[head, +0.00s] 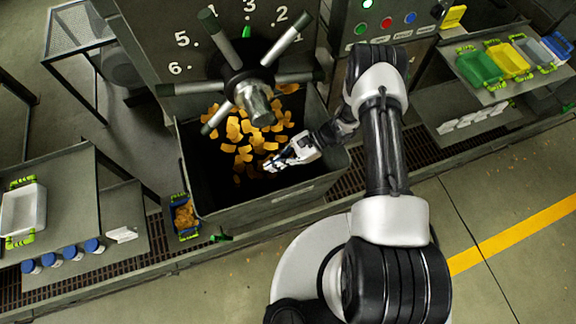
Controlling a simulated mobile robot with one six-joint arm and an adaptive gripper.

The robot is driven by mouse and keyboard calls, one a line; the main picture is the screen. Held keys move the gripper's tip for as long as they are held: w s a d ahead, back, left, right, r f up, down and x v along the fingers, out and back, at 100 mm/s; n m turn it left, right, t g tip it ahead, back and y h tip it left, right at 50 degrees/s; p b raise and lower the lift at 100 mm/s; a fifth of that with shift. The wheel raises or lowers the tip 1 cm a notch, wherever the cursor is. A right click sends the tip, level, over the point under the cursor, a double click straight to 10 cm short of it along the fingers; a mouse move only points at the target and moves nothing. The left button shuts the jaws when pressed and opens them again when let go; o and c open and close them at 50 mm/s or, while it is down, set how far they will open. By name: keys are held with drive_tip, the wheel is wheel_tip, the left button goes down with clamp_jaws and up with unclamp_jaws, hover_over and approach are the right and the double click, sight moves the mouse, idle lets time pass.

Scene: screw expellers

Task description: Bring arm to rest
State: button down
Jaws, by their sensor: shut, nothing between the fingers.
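My gripper (276,164) is shut and empty in the head view. It is over the large dark bin (262,203), pointing left, in front of the yellow-orange pieces. My arm reaches up from the bottom right, bends at the elbow, and comes down to the left across the bin's right rim. Whether the fingertips touch any pieces or the bin cannot be told. Many orange pieces (238,128) are in and above the bin, below the spoked handwheel (240,75).
A panel with buttons (387,22) stands behind my arm. Colored trays (480,64) sit on the right table. A small blue bin (184,217) with orange pieces is left of the large bin. A white tray (22,212) and several blue-capped jars (72,253) are far left. The right floor is clear.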

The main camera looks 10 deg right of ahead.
drive_tip(key=shift+s+d+r, duration=0.1)
drive_tip(key=shift+s+d, duration=0.1)
drive_tip(key=shift+d, duration=0.1)
drive_tip(key=shift+a, duration=0.1)
idle(0.3)
